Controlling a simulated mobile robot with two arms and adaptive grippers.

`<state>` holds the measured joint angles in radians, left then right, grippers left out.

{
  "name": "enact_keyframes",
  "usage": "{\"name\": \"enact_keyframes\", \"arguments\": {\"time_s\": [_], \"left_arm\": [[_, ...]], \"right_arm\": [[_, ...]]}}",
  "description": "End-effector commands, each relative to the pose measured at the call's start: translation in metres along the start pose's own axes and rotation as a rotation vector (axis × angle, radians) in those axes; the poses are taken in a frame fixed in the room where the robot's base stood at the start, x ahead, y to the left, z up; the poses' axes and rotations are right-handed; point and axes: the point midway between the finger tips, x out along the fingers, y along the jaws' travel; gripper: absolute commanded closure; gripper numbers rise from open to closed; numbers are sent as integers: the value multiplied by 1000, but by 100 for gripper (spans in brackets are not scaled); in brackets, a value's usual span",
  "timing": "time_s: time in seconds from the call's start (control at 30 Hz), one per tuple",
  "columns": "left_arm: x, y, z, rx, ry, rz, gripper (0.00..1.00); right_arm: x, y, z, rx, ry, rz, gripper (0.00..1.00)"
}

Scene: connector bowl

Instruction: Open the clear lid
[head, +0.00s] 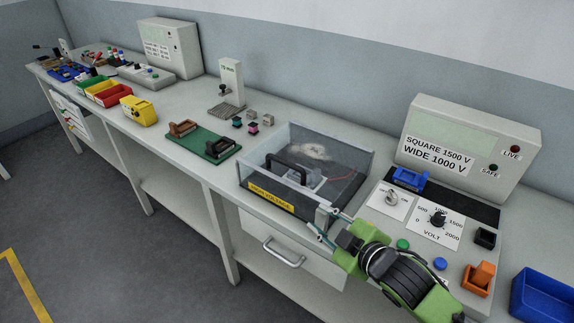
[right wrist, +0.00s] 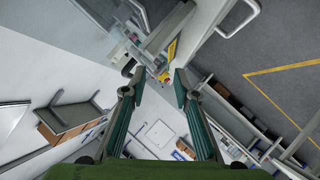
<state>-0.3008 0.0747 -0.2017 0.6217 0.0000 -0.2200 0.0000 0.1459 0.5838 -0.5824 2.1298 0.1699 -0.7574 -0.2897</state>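The clear lid (head: 345,158) is a see-through cover that appears to be down over a shallow test box on the bench. A yellow warning label (head: 270,197) is on the box's front. A black arched handle (head: 290,168) shows at the box, but I cannot tell whether it is inside or on top. My right gripper (head: 324,224) is at the box's front right corner, its fingers apart. The right wrist view shows the same open gripper (right wrist: 156,78) with nothing held between its fingers. Whether a finger touches the box is unclear. My left gripper is out of view.
Right of the box stand a grey high-voltage unit (head: 470,150) and a panel with a voltage knob (head: 438,220). A green tray (head: 203,145) stands left. A drawer handle (head: 283,254) sticks out below.

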Motion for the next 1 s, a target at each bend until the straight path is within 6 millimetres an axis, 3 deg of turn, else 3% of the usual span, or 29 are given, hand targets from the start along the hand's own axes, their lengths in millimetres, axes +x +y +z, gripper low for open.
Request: {"name": "enact_keyframes", "arguments": {"time_s": [0.1, 0.3, 0.57, 1.0], "left_arm": [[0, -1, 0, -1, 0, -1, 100], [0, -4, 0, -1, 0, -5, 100], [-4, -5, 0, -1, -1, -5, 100], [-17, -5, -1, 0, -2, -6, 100]], "right_arm": [[11, 33, -21, -158, 99, 35, 72], [16, 62, -39, -302, 191, 69, 72], [32, 69, -47, -320, 208, 76, 72], [106, 72, -63, -320, 206, 76, 72]]}}
